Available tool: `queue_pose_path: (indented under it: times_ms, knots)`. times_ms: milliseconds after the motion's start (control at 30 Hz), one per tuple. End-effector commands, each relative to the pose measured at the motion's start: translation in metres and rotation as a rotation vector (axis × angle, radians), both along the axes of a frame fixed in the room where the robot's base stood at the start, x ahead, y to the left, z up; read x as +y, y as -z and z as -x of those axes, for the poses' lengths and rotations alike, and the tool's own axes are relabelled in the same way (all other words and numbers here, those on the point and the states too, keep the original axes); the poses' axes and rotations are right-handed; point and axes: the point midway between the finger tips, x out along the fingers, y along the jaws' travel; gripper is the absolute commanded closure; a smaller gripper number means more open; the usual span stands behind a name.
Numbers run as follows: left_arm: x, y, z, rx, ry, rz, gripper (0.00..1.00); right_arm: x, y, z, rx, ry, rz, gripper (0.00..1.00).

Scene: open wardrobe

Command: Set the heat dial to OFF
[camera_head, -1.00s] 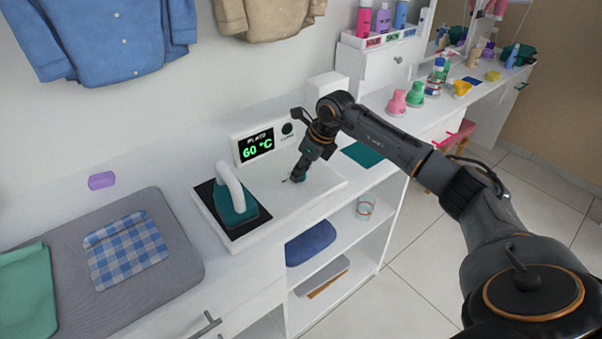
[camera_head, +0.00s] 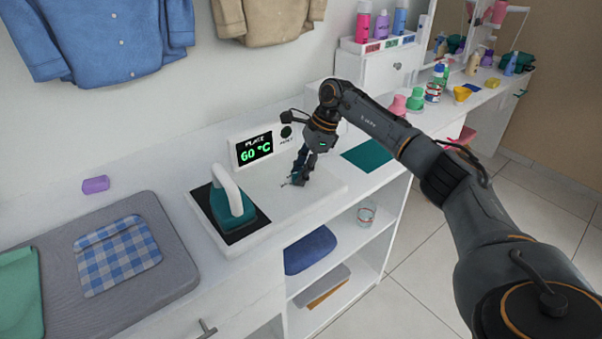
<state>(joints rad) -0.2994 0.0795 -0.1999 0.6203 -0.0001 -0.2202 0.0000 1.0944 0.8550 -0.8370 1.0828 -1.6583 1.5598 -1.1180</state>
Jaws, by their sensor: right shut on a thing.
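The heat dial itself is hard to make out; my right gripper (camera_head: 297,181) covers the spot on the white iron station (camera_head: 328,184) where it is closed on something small. The fingers point down at the station's top, right of the iron. The display panel (camera_head: 254,149) at the back reads "PLATE 60 °C" in green. A dark round button (camera_head: 286,132) sits on the panel's right side. The iron (camera_head: 229,205), teal with a white handle, stands on a dark plate (camera_head: 252,232). My left gripper is not in view.
A grey ironing pad (camera_head: 110,262) with a folded blue checked cloth (camera_head: 118,256) lies at left. A purple block (camera_head: 95,185) lies behind it. A teal mat (camera_head: 368,155) is right of the station. Open shelves (camera_head: 342,245) below hold a blue folded cloth (camera_head: 310,250) and a glass (camera_head: 366,211).

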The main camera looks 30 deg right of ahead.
Motion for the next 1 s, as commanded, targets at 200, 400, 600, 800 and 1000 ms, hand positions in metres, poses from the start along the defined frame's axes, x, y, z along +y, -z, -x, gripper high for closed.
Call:
queue_pose_path:
  times_ms: [200,400,600,800,1000]
  knots:
    - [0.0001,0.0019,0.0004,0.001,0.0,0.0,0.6,-0.0005,-0.0003,-0.0007,-0.001,-0.043,0.001,0.99]
    - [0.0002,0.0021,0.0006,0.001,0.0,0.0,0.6,-0.0004,-0.0003,-0.0005,-0.001,-0.051,0.002,0.99]
    - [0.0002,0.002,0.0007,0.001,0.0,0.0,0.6,-0.0003,-0.0003,-0.0005,-0.001,-0.05,0.001,0.99]
    - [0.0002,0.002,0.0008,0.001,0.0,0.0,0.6,-0.0003,-0.0002,-0.0005,-0.001,-0.05,0.001,0.45]
    - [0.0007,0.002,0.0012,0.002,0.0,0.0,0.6,-0.0002,-0.0001,-0.0004,-0.001,-0.049,0.001,0.45]
